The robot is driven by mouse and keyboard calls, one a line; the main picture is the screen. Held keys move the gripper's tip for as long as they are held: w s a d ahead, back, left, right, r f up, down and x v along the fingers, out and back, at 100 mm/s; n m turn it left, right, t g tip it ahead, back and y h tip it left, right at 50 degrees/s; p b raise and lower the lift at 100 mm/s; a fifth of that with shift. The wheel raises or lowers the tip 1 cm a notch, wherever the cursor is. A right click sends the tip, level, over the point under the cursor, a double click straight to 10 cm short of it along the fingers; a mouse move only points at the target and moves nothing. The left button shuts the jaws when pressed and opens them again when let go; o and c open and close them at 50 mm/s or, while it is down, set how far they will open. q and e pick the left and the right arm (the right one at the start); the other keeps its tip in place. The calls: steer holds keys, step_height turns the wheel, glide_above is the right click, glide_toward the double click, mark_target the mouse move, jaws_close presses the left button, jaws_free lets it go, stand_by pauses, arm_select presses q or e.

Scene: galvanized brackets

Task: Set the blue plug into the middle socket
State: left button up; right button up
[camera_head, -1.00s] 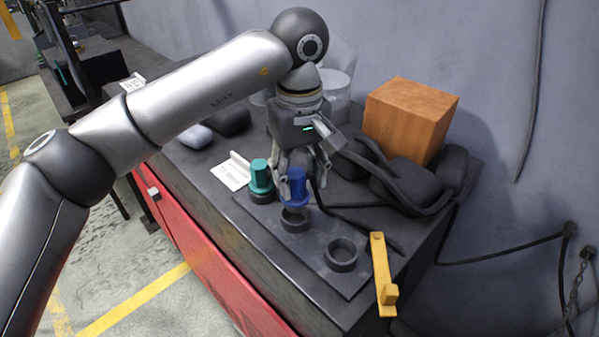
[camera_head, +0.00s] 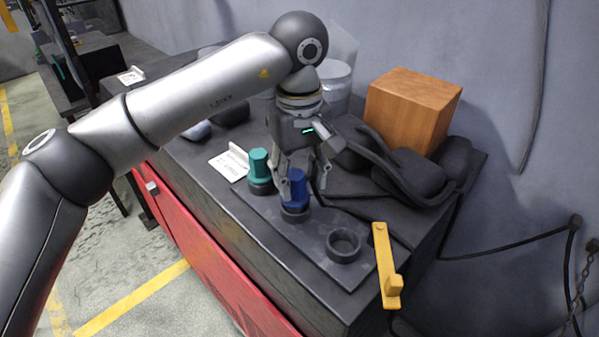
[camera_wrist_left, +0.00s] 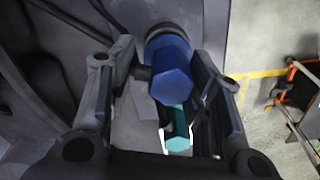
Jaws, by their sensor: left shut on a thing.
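The blue plug (camera_head: 297,189) stands upright at the middle socket (camera_head: 295,215), a dark ring on the base plate. Its lower end meets the ring and appears to sit inside the rim; how deep I cannot tell. My left gripper (camera_head: 303,187) points down from above and is shut on the blue plug. In the left wrist view, the blue plug (camera_wrist_left: 172,72) shows between the fingers. A teal plug (camera_head: 258,166) stands in the far left socket (camera_head: 261,188). The near right socket (camera_head: 343,246) is empty. My right gripper is out of view.
A yellow bracket-like piece (camera_head: 386,268) lies right of the plate. A wooden block (camera_head: 413,105), dark padded gear (camera_head: 405,175) and a clear container (camera_head: 335,85) stand behind. A white card (camera_head: 230,163) is near the teal plug. The bench's front edge is clear.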

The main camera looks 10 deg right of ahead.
arm_select(q)
steer(key=shift+f+b, duration=0.35)
steer(key=shift+f, duration=0.2)
steer(key=o, duration=1.3)
steer(key=shift+r, duration=0.15)
step_height(320, 180, up, 12)
steer(key=shift+f, duration=0.1)
